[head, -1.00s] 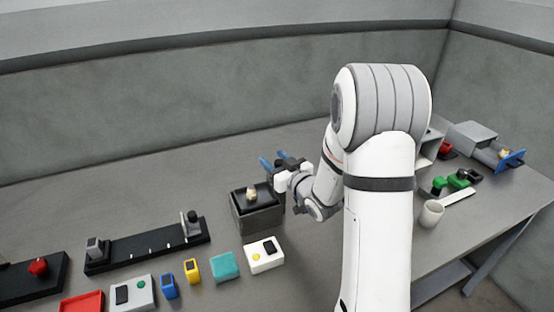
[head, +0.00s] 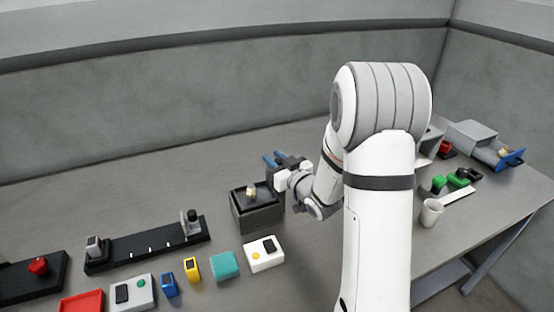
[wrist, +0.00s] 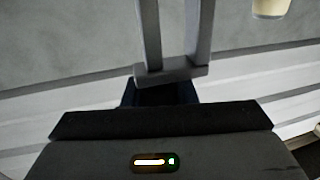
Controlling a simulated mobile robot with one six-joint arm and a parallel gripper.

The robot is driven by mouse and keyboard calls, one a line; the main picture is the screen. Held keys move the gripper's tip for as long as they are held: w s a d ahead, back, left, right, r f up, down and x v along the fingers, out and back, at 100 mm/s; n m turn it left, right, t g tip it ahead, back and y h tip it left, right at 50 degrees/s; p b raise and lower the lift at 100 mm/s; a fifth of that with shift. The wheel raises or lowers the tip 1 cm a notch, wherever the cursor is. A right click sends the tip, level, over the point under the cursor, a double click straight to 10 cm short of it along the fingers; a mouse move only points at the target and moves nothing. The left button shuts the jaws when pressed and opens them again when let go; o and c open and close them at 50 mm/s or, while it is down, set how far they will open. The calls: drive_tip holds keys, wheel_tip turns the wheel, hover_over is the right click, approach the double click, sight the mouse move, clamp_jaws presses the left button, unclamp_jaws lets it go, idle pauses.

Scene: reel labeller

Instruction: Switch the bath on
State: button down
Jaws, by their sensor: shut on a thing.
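A square grey box with a dark top (head: 256,215) stands mid-table in the head view and looks like the bath. A small cream piece (head: 251,190) sits on its top. No switch on it can be made out. My gripper (head: 281,164) is just behind and right of the box. It is shut on a two-pronged piece (head: 268,160), which looks blue in the head view. In the wrist view two grey prongs (wrist: 178,40) extend upward from a crosspiece; their far ends are out of frame. A cream thing (wrist: 270,8) shows at the top right there.
A white box with a yellow button (head: 264,254), a teal block (head: 224,265) and a grey box with a green button (head: 140,292) line the front. A black rail (head: 150,245) lies left. A white cup (head: 431,213) stands right. The table behind is clear.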

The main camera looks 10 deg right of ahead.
drive_tip(key=shift+f+b, duration=3.35)
drive_tip(key=shift+b, duration=0.8)
drive_tip(key=shift+s, duration=0.1)
drive_tip(key=c, duration=1.3)
unclamp_jaws()
drive_tip(key=shift+f, duration=0.1)
drive_tip(key=shift+o, duration=0.7)
drive_tip(key=v, duration=0.7)
drive_tip(key=shift+s+d+b, duration=0.2)
drive_tip(key=shift+s+b, duration=0.15)
drive_tip(key=shift+b, duration=0.05)
